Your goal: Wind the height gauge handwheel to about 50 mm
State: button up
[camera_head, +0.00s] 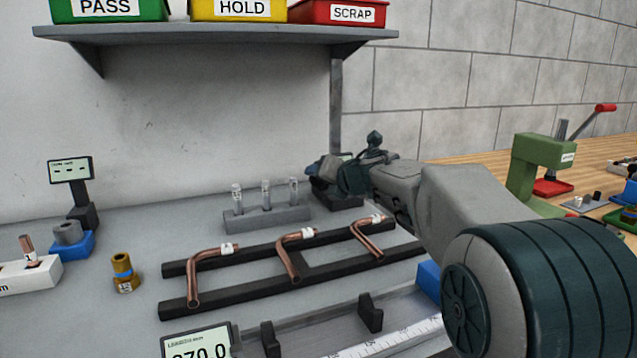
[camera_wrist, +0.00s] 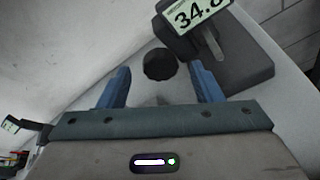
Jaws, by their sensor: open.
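The height gauge has a grey base (camera_wrist: 235,65) and a display (camera_wrist: 197,12) at the top of the wrist view. The display reads about 34.8, with its right end cut off by the frame. A dark, round, ridged handwheel (camera_wrist: 160,64) shows left of the base. My gripper (camera_wrist: 160,68) is open, with one blue finger on each side of the handwheel in the picture and visible gaps to both. Whether the fingers are level with it in depth is unclear. In the head view my gripper (camera_head: 337,174) is at the gauge's dark base (camera_head: 338,197) and hides most of the gauge.
Bent copper tubes (camera_head: 292,255) lie on black rails in front. A shelf (camera_head: 220,35) with PASS, HOLD and SCRAP bins hangs above. A green press (camera_head: 540,165) stands at the right.

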jog(key=shift+x, duration=2)
jog(key=c, duration=1)
jog(key=shift+m, duration=0.3)
jog(key=m+y+p, duration=0.2)
jog(key=m, duration=0.1)
jog(key=shift+d+r+p, duration=0.1)
jog(key=shift+p, duration=0.25)
jog(key=m+y+p, duration=0.1)
jog(key=m, duration=0.2)
jog(key=shift+y, duration=0.3)
jog(key=shift+m+y+p, duration=0.35)
jog(key=shift+m+y, duration=0.25)
jog(key=shift+m, duration=0.8)
